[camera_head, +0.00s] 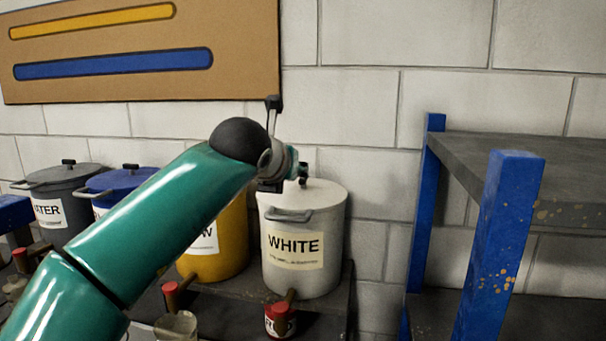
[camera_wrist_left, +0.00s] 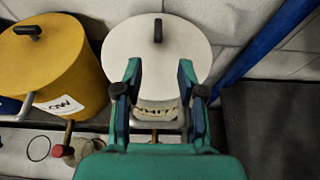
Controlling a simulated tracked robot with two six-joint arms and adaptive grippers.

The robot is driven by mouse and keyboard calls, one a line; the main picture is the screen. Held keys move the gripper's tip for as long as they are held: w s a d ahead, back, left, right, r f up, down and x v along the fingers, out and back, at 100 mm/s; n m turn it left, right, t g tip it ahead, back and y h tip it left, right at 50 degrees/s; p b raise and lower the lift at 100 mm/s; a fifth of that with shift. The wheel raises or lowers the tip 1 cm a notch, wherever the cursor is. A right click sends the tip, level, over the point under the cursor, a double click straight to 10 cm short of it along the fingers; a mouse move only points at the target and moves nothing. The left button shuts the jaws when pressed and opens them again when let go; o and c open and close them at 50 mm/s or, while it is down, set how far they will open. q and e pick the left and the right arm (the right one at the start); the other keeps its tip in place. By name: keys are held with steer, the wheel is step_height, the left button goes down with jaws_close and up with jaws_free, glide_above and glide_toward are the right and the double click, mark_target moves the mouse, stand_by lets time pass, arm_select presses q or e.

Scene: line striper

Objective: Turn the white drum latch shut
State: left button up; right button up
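The white drum (camera_head: 322,255) with a "WHITE" label stands on a dark shelf against the wall. Its black latch (camera_wrist_left: 158,30) sits on the round lid (camera_wrist_left: 180,48) and lies along the picture's up-down direction in the left wrist view. My left gripper (camera_wrist_left: 158,72) is open and empty over the near part of the lid, with its fingers apart and pointing toward the latch without touching it. The drum's front handle and label show between the fingers. In the head view my left arm hides part of the gripper near the lid. My right gripper is in neither view.
Yellow (camera_head: 228,245), blue (camera_head: 112,186) and grey (camera_head: 60,190) drums stand left of the white one; the yellow drum's black latch (camera_wrist_left: 27,30) lies crosswise. Red-handled taps (camera_head: 280,318) stick out below. A blue-framed rack (camera_head: 497,240) stands at right.

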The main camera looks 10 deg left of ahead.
mark_target(304, 182)
arm_select(q)
steer(key=p+x, duration=0.4)
steer(key=x, duration=0.7)
steer(key=shift+w+a+f+p, duration=0.15)
steer(key=shift+w+p, duration=0.1)
steer(key=shift+p, duration=0.15)
steer(key=shift+w+f, duration=0.3)
steer(key=shift+w, duration=0.25)
steer(key=shift+c, duration=0.2)
jaws_close()
